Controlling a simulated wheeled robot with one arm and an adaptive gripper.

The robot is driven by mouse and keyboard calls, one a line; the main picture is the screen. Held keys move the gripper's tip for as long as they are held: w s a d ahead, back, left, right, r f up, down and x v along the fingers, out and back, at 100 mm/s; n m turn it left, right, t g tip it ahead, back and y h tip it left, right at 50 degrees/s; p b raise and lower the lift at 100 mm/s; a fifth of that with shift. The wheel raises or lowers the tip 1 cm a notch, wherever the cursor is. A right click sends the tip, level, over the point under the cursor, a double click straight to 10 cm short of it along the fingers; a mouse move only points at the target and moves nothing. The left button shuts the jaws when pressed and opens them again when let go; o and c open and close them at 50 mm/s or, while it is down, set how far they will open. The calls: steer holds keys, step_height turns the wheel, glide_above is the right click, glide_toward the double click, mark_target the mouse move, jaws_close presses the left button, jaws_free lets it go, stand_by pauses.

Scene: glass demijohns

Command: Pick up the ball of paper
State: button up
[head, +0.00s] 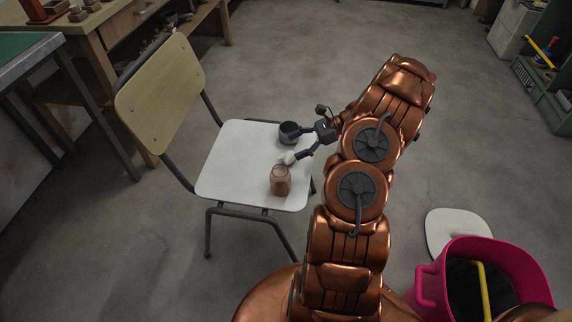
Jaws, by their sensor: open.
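The ball of paper (287,157) looks like a small whitish lump on the white seat of a chair (225,170). It lies just behind a brown jar and in front of a dark cup. My gripper (298,145) is open above the right side of the seat, its fingers spread and pointing left. The lower finger's tip is right beside the paper ball; I cannot tell whether they touch. Nothing shows between the fingers.
The brown jar (280,181) and the dark cup (289,132) stand close to the gripper on either side. The chair's wooden backrest (160,92) rises at left. A pink bucket (484,280) stands at lower right. The left part of the seat is clear.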

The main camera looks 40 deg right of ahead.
mark_target(278, 159)
steer(key=shift+s+d+f+m+t, duration=0.1)
steer(key=shift+d+f+m+t, duration=0.1)
steer(key=shift+f, duration=0.2)
steer(key=shift+d+f+m+t, duration=0.1)
steer(key=shift+d+f, duration=0.05)
steer(key=shift+f, duration=0.25)
steer(key=shift+s+b+x, duration=0.1)
steer(key=shift+b+x, duration=0.5)
steer(key=shift+x, duration=1.3)
steer(key=shift+s+b+x, duration=0.15)
steer(key=shift+b+x, duration=0.45)
steer(key=shift+x, duration=1.25)
steer(key=shift+f, duration=0.2)
steer(key=c, duration=0.8)
